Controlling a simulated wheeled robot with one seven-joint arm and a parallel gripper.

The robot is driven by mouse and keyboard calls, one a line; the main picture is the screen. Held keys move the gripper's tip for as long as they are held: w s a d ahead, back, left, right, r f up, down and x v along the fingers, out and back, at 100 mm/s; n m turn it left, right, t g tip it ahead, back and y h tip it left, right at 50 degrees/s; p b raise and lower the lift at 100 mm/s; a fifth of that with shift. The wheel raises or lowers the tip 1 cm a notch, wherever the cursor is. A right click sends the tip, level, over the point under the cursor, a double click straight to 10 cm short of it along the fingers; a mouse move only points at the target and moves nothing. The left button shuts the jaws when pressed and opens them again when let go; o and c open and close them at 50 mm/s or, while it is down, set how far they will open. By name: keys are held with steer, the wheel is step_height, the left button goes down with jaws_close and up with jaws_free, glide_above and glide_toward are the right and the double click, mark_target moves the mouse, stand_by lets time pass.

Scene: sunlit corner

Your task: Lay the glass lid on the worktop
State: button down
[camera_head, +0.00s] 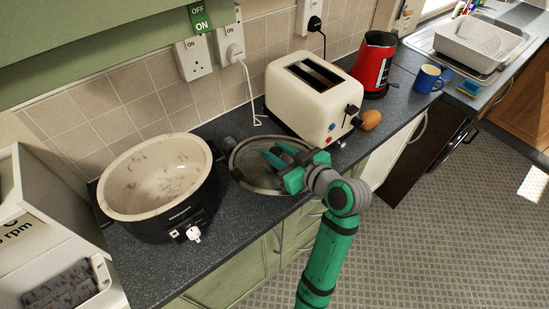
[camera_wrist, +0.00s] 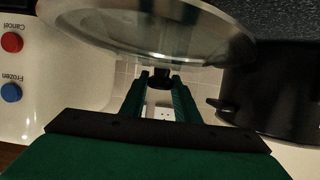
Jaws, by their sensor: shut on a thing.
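The round glass lid (camera_head: 245,174) with a metal rim is between the slow cooker and the toaster in the head view. It fills the top of the wrist view (camera_wrist: 130,25). My gripper (camera_head: 274,154) is shut on the lid's dark knob (camera_wrist: 160,78), with one finger on each side of it. The lid looks roughly flat over the dark speckled worktop (camera_head: 150,268). Whether its rim touches the worktop cannot be told. The slow cooker (camera_head: 180,215) stands uncovered to the left, its pale bowl open.
A cream toaster (camera_head: 305,108) stands close on the right, with an egg (camera_head: 371,119) beside it. A white cable (camera_head: 251,100) hangs behind the lid. Bare worktop shows at the front left.

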steer(key=shift+w+a+f, duration=0.15)
steer(key=shift+w+f, duration=0.1)
steer(key=shift+f, duration=0.05)
steer(key=shift+w+a+f, duration=0.1)
steer(key=shift+f, duration=0.8)
steer(key=shift+w+a+f, duration=0.1)
steer(key=shift+f, duration=0.8)
steer(key=shift+f, duration=0.1)
steer(key=c, duration=1.4)
jaws_free()
steer(key=shift+d, duration=0.1)
steer(key=shift+o, duration=0.2)
steer(key=v, duration=1.2)
